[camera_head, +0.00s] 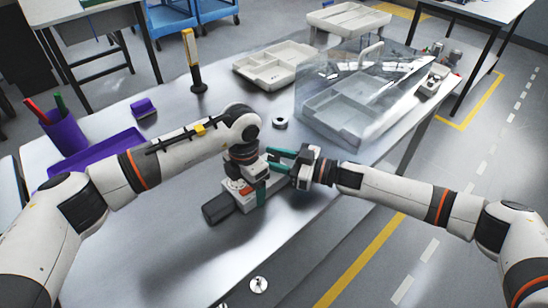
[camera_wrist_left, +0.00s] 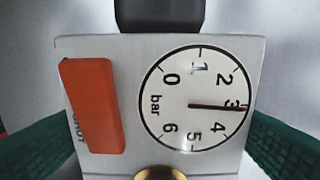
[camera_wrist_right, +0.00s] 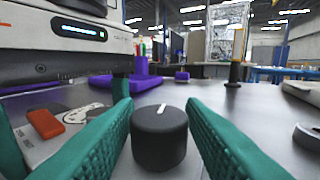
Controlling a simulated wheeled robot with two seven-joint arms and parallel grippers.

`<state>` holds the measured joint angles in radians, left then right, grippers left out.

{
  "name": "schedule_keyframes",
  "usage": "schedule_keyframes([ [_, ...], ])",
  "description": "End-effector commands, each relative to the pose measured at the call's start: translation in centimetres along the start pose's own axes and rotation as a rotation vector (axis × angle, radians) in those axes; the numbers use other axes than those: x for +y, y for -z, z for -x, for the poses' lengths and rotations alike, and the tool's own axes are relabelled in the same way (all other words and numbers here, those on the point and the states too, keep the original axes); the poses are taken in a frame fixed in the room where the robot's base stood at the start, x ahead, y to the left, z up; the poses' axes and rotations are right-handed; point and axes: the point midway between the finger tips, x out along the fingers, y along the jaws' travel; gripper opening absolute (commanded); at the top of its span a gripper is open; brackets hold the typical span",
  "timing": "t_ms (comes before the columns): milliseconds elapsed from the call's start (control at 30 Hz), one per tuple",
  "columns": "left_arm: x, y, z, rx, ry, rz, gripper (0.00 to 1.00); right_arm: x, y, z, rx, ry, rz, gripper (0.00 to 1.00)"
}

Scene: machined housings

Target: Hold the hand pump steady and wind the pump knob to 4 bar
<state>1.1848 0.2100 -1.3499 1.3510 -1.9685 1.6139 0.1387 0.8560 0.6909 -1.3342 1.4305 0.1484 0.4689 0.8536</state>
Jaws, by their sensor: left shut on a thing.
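The hand pump (camera_head: 246,203) is a grey block on the table, with an orange-red panel (camera_wrist_left: 93,105) and a round white dial (camera_wrist_left: 196,104) in the left wrist view. The dial needle points at about 3 bar. My left gripper (camera_head: 246,189) is over the pump and shut on its body, a green finger at each side. The pump knob (camera_wrist_right: 160,138) is a black cylinder with a white line on top, in the right wrist view. My right gripper (camera_head: 269,159) is open, its green fingers either side of the knob with small gaps showing.
A clear-covered case (camera_head: 352,98) and a pale divided tray (camera_head: 268,66) stand behind. A yellow-and-black tool (camera_head: 192,62), a purple cup (camera_head: 66,136), a purple tray (camera_head: 98,155) and a dark ring (camera_head: 280,123) are also on the table. The table's front is mostly clear.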

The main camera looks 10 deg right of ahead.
Motion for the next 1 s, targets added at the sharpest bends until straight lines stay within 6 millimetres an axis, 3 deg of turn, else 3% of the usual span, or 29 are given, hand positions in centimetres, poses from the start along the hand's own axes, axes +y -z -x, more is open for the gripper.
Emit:
schedule_keyframes([
  [233, -0.01, 0.04, 0.08, 0.002, 0.000, 0.000, 0.46, -0.01, 0.00, -0.08, 0.000, 0.000, 0.000, 0.37],
  [433, 0.00, 0.04, 0.08, 0.002, 0.000, 0.000, 0.46, -0.01, 0.00, -0.06, 0.000, 0.000, 0.000, 0.06],
  [633, 0.01, 0.04, 0.08, 0.002, 0.000, -0.001, 0.46, 0.16, 0.09, -0.14, -0.005, 0.040, -0.004, 0.05],
  [1000, 0.08, 0.06, 0.07, 0.002, -0.001, -0.002, 0.46, 0.45, -0.03, -0.41, -0.010, 0.300, -0.007, 0.05],
])
